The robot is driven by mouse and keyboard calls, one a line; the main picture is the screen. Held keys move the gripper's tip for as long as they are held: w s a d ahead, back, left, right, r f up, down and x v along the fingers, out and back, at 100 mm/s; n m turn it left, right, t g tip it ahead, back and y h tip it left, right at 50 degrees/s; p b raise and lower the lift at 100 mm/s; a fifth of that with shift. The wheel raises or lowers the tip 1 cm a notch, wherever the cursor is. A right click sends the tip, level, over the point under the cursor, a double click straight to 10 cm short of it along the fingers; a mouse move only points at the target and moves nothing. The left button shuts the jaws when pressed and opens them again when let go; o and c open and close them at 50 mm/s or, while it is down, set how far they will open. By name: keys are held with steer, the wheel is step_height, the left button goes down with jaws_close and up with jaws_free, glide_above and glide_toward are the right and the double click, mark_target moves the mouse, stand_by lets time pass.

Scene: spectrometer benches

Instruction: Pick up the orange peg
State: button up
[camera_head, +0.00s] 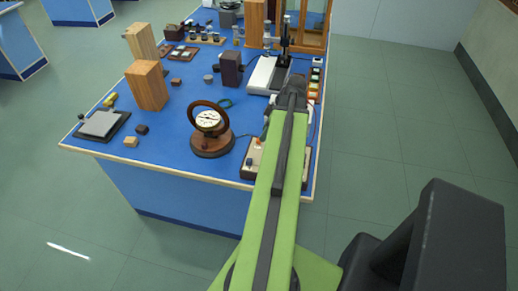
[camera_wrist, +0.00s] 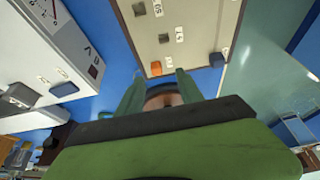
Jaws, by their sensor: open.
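The orange peg (camera_wrist: 156,68) is a small orange block on the beige labelled board (camera_wrist: 190,58) in the wrist view. My gripper (camera_wrist: 160,76) has its two green fingers apart, with the peg just past and between the tips, and nothing is held. A brownish rounded thing shows between the fingers, and I cannot tell what it is. In the head view, the dark end of my arm (camera_head: 293,88) is over the right edge of the blue bench. The strip of coloured pieces (camera_head: 316,78) lies just right of it, too small to tell the peg apart.
A white instrument (camera_head: 263,75) stands left of my gripper, with a microscope-like stand (camera_head: 285,42) behind. Open floor lies to the right.

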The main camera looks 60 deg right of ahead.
steer(key=b+x, duration=0.4)
steer(key=shift+w+d+f, duration=0.1)
steer(key=shift+d+f, duration=0.25)
steer(key=shift+f, duration=0.1)
steer(key=shift+w+f+b, duration=0.15)
steer(key=shift+f+b, duration=0.1)
steer(key=shift+b, duration=0.2)
steer(key=shift+a+r, duration=0.1)
steer(key=shift+r, duration=0.1)
jaws_close()
